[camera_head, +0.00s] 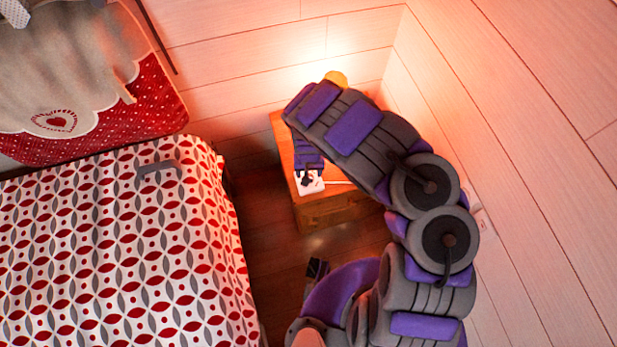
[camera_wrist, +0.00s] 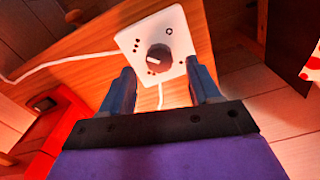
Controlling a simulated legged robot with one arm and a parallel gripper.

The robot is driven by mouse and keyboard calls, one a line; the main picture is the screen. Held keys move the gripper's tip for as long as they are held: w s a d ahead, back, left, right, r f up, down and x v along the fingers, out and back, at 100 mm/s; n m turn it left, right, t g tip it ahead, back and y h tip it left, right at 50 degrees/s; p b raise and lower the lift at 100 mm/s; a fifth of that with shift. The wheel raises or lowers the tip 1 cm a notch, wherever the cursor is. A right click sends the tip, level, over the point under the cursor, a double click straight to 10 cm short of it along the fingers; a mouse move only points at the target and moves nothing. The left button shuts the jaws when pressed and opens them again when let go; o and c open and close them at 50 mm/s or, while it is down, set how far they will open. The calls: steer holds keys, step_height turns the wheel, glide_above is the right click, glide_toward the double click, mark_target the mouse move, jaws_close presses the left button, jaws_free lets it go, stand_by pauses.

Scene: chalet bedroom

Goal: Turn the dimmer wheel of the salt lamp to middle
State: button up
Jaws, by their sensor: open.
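The salt lamp (camera_head: 336,77) glows orange at the back of the wooden nightstand (camera_head: 316,217), mostly hidden behind my arm. Its white dimmer box (camera_wrist: 138,36) lies on the nightstand top, and it also shows in the head view (camera_head: 316,186). The dark dimmer wheel (camera_wrist: 159,58) sits on the box, with a pale line on its face and marks around it. My gripper (camera_wrist: 158,80) is open, its two blue fingers on either side of the near part of the box. The wheel is between and just beyond the fingertips; I cannot tell whether they touch the box.
A bed with a red, white and grey patterned cover (camera_head: 120,260) stands to the left. White cords (camera_wrist: 60,63) run from the box over the nightstand. A plank wall (camera_head: 540,130) rises close on the right. Some wooden floor (camera_head: 262,250) is free between bed and nightstand.

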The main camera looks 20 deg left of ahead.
steer(key=shift+f+b, duration=0.55)
steer(key=shift+f, duration=0.85)
steer(key=c, duration=1)
steer(key=shift+c, duration=0.2)
steer(key=shift+r+p, duration=0.1)
steer(key=shift+p, duration=0.25)
